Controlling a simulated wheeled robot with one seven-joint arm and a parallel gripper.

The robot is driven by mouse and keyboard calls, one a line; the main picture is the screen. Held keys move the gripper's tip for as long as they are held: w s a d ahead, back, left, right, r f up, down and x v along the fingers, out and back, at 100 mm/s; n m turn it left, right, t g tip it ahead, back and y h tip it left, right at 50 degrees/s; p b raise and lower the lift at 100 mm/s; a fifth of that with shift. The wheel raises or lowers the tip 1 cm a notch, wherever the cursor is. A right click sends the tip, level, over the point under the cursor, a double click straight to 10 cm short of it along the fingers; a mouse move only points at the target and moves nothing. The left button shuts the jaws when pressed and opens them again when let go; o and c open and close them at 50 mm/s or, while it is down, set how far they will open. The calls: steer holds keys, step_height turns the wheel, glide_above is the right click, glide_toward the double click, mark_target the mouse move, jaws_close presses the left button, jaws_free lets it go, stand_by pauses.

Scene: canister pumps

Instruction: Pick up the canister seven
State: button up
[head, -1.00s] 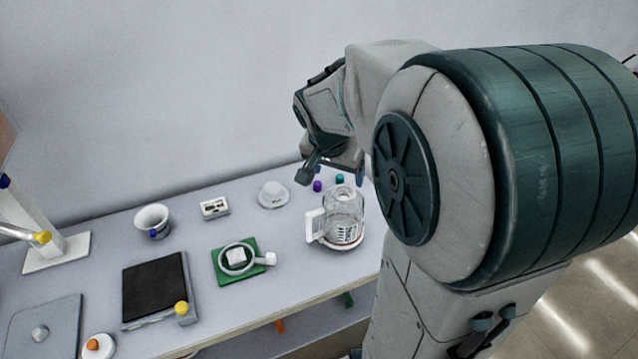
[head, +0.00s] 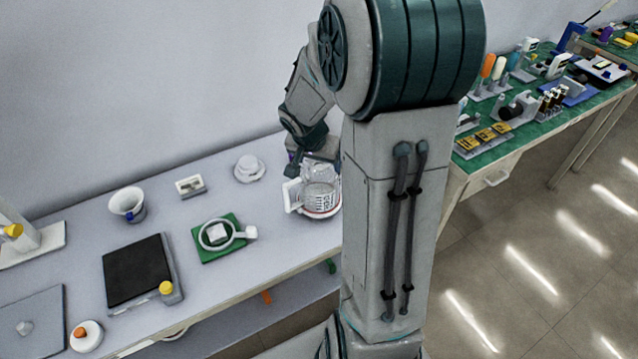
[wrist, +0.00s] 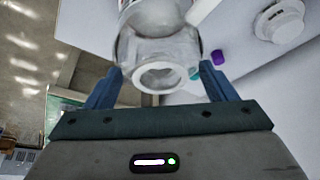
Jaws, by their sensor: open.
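No number is readable on any canister, so I cannot tell which is canister seven. A small purple cylinder (wrist: 218,57) and a small teal cylinder (wrist: 205,70) show in the wrist view, by the right finger, which partly covers the teal one. Both are mostly or wholly hidden by my arm in the head view. My gripper (wrist: 161,68) is open, with its two blue fingers apart. A clear glass jug (wrist: 140,50) shows between the fingers, mouth toward the camera; I cannot tell if they touch. In the head view my gripper (head: 300,166) is just behind the jug (head: 321,190).
A white round dish (head: 250,170) and a small white box (head: 190,186) stand left of the jug. A green mat (head: 207,253) with a ring-shaped item and a black-topped plate (head: 135,270) lie nearer. A crowded green bench (head: 485,143) is at right.

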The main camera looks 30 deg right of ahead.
steer(key=c, duration=1.3)
steer(key=shift+c, duration=0.9)
steer(key=shift+r, duration=0.15)
